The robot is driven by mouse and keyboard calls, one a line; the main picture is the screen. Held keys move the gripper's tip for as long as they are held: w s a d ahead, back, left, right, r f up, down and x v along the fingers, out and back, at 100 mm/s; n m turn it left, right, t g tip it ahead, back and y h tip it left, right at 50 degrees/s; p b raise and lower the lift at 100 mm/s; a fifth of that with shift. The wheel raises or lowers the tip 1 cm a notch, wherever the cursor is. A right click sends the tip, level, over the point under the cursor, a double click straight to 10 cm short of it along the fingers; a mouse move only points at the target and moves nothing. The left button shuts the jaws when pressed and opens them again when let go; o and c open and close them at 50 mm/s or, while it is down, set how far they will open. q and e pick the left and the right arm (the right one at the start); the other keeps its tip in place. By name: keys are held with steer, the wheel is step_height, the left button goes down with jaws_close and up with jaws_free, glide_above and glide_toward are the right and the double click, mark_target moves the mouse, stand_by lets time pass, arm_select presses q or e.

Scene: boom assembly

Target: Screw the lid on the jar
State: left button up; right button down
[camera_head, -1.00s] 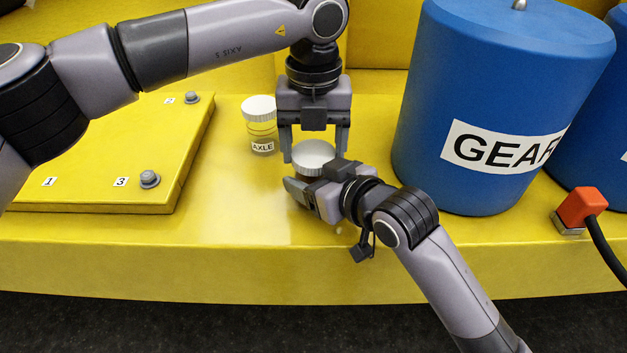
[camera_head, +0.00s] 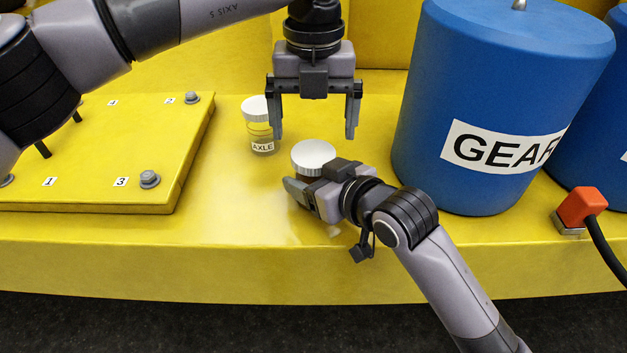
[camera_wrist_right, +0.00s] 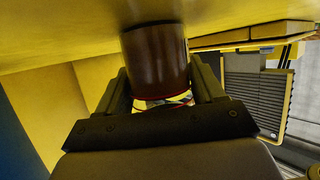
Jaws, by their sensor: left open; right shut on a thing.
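A round white lid (camera_head: 313,153) sits level on top of the jar that my right gripper (camera_head: 312,181) holds near the middle of the yellow table. The lid and gripper hide most of the jar in the head view. In the right wrist view the jar (camera_wrist_right: 157,55) shows as a dark brown cylinder between the fingers, with a multicoloured part at its lower end. My left gripper (camera_head: 314,128) is open and empty above and behind the lid, fingers pointing down and spread wider than the lid. I cannot tell how tightly the lid is seated.
A clear jar labelled AXLE (camera_head: 262,134) with a white top stands behind and left. A raised yellow panel (camera_head: 95,155) with grey bolts lies at the left. A large blue GEAR drum (camera_head: 490,90) and a red block (camera_head: 580,207) with a cable are at the right.

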mark_target(313, 152)
arm_select(q)
steer(key=shift+r, duration=0.1)
steer(key=shift+c, duration=1.3)
steer(key=shift+r, duration=1.65)
steer(key=shift+f, duration=4.05)
